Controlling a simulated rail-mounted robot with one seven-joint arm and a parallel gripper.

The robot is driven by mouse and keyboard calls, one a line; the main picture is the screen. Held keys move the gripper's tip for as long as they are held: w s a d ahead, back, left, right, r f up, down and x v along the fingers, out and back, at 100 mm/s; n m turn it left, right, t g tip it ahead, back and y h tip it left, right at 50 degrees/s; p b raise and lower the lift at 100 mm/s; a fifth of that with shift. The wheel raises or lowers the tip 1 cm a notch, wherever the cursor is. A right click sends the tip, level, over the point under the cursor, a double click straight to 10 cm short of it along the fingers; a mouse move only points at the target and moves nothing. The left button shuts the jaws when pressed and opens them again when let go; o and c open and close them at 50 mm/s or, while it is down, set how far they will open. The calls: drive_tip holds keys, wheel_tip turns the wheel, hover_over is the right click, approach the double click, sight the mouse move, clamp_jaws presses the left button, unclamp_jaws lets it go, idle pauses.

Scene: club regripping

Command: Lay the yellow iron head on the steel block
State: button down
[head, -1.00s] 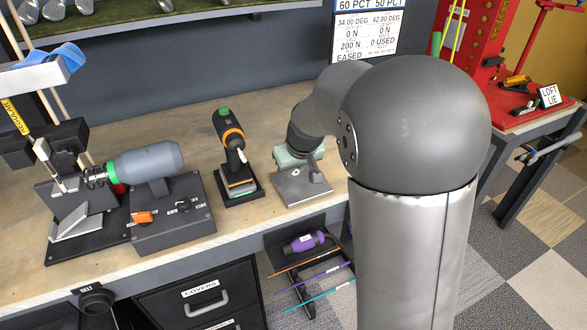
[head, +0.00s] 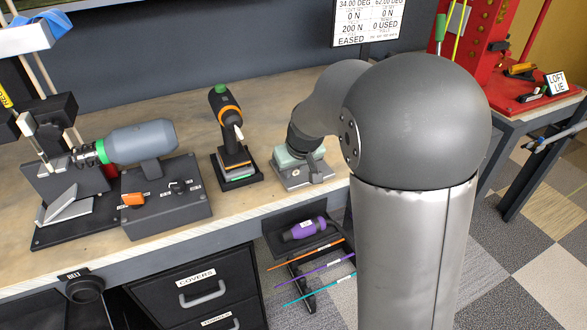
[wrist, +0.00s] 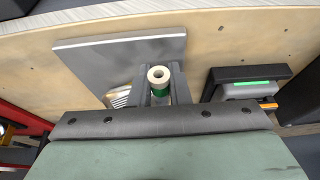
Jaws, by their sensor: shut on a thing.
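My gripper (head: 306,166) is low over the steel block (head: 290,186), near the bench's front edge. In the wrist view its fingers (wrist: 160,88) are shut on the hosel of an iron head (wrist: 118,98). The hosel shows a cream ring at its open end and a green band; I see no clear yellow on it. A grooved metal part of the head shows left of the fingers, over the block's plate (wrist: 85,57). The rest of the head is hidden by my gripper. I cannot tell whether the head touches the block.
A drill-like tool (head: 228,120) on a black stand is just left of the block. Further left is a grey motor (head: 140,142) on a control box (head: 165,205). A purple-handled tool (head: 304,230) lies on a lower shelf. Bare bench lies behind the block.

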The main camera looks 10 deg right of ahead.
drive_tip(key=shift+f, duration=0.15)
drive_tip(key=c, duration=1.3)
unclamp_jaws()
drive_tip(key=v, duration=1.7)
drive_tip(key=s+f+g, duration=0.1)
drive_tip(key=s+f, duration=0.4)
drive_tip(key=s, duration=0.2)
drive_tip(key=s+f+m+g, duration=0.1)
drive_tip(key=s+f, duration=0.4)
drive_tip(key=s, duration=0.3)
drive_tip(key=s+f+m+g, duration=0.1)
drive_tip(key=s+f+g, duration=0.1)
drive_tip(key=s+f, duration=0.3)
drive_tip(key=shift+s+d+f+h, duration=0.15)
drive_tip(key=shift+s+h, duration=0.05)
drive_tip(key=shift+s, duration=0.55)
drive_tip(key=shift+s+d+f+h, duration=0.15)
drive_tip(key=shift+s+h, duration=0.05)
drive_tip(key=shift+s, duration=0.5)
